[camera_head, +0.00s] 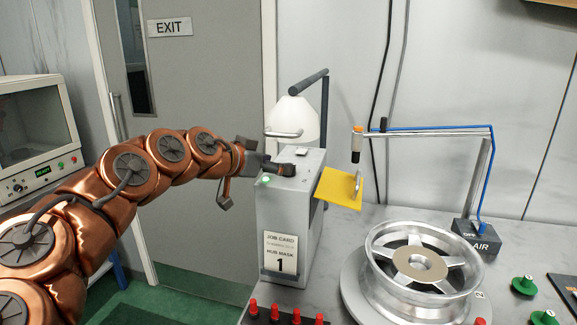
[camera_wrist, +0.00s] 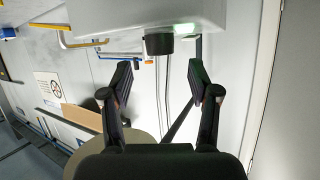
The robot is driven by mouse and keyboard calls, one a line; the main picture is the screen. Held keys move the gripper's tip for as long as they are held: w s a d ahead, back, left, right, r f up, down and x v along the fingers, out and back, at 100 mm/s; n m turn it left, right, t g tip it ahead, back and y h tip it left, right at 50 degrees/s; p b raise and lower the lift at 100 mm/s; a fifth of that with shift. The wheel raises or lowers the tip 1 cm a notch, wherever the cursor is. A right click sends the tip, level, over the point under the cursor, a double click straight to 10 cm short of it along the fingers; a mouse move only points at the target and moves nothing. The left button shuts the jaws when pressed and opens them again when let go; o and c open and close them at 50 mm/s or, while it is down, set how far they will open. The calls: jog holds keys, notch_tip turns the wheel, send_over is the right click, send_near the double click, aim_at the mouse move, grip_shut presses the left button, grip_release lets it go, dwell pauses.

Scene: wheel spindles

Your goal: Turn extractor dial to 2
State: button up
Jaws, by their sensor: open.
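The extractor is a grey box (camera_head: 290,215) on the bench with a white dome behind it and a job card on its front. My gripper (camera_head: 248,165) is at the left of the box's top, close to the dial. In the wrist view my gripper (camera_wrist: 162,80) is open and empty, with the black dial (camera_wrist: 160,44) just ahead between the fingertips, apart from them. The dial's number marks and pointer cannot be read.
A yellow plate (camera_head: 339,189) sticks out at the box's right side. A wheel (camera_head: 423,262) lies on a round stand at right, near an air-line arm (camera_head: 440,131). Red pegs (camera_head: 274,312) line the front edge.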

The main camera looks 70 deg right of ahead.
jog(key=p+x, duration=0.1)
jog(key=x, duration=0.4)
jog(key=shift+s+d+f, duration=0.1)
jog(key=shift+d+f, duration=0.05)
jog(key=shift+d, duration=0.2)
jog(key=shift+c, duration=0.4)
grip_shut()
